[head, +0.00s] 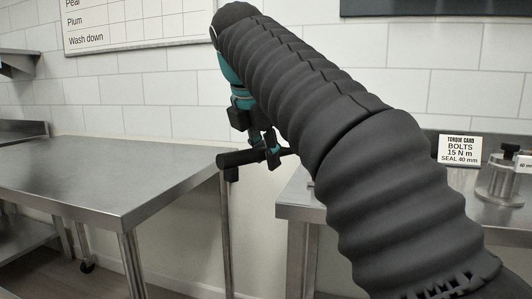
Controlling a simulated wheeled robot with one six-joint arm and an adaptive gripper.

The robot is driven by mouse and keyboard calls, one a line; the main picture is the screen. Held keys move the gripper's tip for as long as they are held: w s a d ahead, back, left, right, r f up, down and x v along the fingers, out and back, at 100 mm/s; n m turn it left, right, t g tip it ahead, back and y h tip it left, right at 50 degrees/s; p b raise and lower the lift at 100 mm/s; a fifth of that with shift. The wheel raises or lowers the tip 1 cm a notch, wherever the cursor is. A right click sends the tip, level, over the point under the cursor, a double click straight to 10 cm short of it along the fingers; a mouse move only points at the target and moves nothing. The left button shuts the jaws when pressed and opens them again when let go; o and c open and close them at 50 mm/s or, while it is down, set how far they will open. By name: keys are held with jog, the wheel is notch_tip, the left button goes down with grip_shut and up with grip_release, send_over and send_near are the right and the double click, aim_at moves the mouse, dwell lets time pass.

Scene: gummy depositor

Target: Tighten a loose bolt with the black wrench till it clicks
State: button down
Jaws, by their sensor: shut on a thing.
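My gripper (269,151) is shut on the black wrench (237,157), partly hidden behind my arm's dark ribbed sleeve. The wrench is held level in the air, in front of the gap between two steel tables. Its thick dark end points left, with a short piece hanging down at the tip. The rest of the wrench runs right behind my gripper and arm. I can make out no loose bolt in this view.
A bare steel table (95,185) stands at left. Another steel table (298,197) at right bears a torque card (460,151) reading bolts 15 N m, seal 40 mm, and a metal pot-like part (497,180). A tiled wall with a whiteboard (140,22) stands behind.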

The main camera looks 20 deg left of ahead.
jog(key=shift+r, duration=0.1)
notch_tip(320, 180, up, 2)
jog(key=shift+r+p, duration=0.1)
jog(key=shift+p, duration=0.85)
jog(key=shift+r, duration=0.85)
